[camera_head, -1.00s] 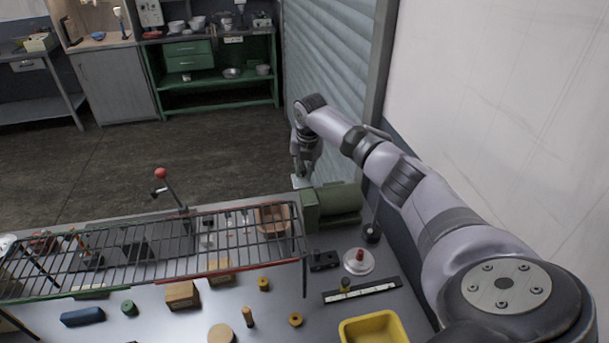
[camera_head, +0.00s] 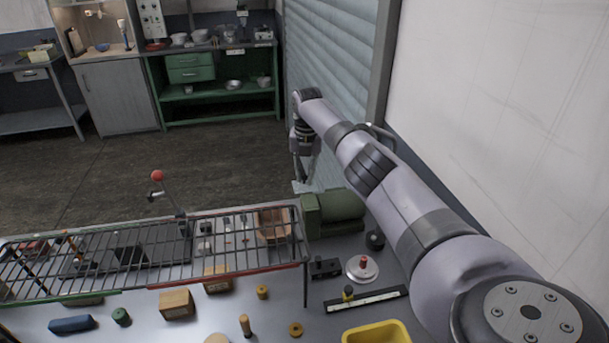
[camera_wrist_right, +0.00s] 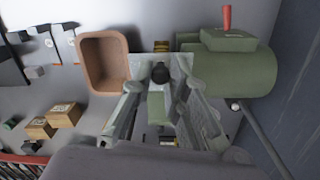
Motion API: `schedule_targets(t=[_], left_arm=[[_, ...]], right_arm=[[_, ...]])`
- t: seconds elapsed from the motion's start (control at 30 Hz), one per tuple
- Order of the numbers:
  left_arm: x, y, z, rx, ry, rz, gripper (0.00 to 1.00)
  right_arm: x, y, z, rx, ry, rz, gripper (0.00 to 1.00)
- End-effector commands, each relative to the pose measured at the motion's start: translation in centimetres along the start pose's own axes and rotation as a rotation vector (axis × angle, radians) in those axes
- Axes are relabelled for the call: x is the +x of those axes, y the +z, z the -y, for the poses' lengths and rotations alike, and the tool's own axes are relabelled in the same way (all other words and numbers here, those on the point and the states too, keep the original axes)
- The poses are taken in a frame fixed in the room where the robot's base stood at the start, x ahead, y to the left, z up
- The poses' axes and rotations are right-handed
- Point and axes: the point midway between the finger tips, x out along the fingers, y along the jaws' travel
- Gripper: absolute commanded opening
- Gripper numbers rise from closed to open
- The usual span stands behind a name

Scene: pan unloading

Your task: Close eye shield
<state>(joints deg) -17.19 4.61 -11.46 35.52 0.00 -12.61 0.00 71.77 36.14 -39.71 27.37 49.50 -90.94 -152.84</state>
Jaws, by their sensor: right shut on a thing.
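The green bench machine (camera_head: 336,211) stands at the right end of the bench, behind the wire rack. A pale, clear plate that looks like its eye shield (camera_head: 300,187) sticks out at the machine's back left. My right gripper (camera_head: 302,182) points down at this plate. In the right wrist view the machine (camera_wrist_right: 232,72) shows with a red lever, and the clear shield (camera_wrist_right: 180,66) lies between and under my fingers. My right gripper (camera_wrist_right: 160,85) is shut on the shield; the exact contact is hard to see. My left gripper is not in view.
A wire rack (camera_head: 160,252) spans the bench left of the machine. A brown bin (camera_head: 275,223) stands beside the machine. A yellow tray (camera_head: 377,333), a round white base with a red knob (camera_head: 362,268) and several small blocks lie nearer. A wall closes the right side.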

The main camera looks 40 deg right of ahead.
Motion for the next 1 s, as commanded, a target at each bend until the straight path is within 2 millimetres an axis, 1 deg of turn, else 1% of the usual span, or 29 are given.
schedule_targets(t=[0.27,0.3,0.6,0.87,1.0], left_arm=[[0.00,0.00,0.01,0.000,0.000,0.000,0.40],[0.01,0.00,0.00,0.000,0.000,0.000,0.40],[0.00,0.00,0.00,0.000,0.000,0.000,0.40],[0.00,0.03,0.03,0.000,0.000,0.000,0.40],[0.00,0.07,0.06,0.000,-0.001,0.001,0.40]], right_arm=[[0.05,0.03,0.07,0.000,-0.002,0.001,0.00],[0.06,0.03,0.07,0.000,-0.002,0.001,0.16],[0.04,0.01,0.04,0.000,-0.002,0.001,0.36],[0.01,0.00,0.02,0.000,-0.001,0.001,0.36],[-0.74,0.05,-0.04,-0.001,0.001,0.002,0.36]])
